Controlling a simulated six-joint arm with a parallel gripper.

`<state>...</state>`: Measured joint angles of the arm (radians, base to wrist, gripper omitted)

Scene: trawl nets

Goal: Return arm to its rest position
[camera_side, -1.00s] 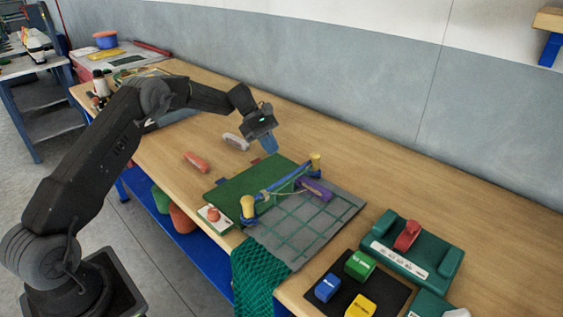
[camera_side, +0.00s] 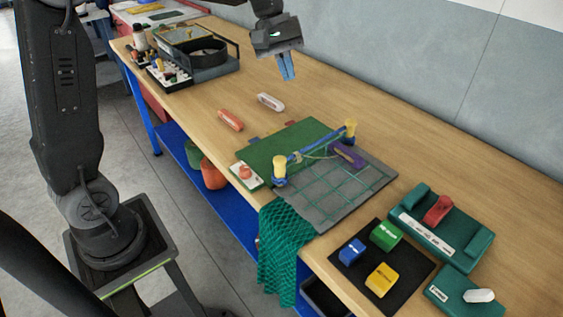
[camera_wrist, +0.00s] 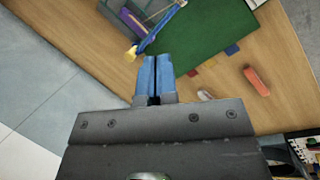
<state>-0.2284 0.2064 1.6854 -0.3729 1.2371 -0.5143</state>
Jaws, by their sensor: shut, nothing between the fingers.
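My gripper (camera_side: 287,69) hangs high above the wooden bench at the top of the side view. Its blue fingers are together with nothing between them, and they also show shut in the wrist view (camera_wrist: 154,62). The fingers are clear of every object below. The green mat (camera_side: 278,153) with its grey gridded panel (camera_side: 312,205) lies on the bench to the lower right. A blue bar with yellow ends (camera_side: 308,153) lies across the mat, and a purple tool (camera_side: 348,155) lies beside it.
Colored blocks (camera_side: 388,236) sit on a black mat, near a green holder with a red piece (camera_side: 437,209). A dark rack (camera_side: 208,70) stands at the far left. Green netting (camera_side: 288,255) hangs over the front edge.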

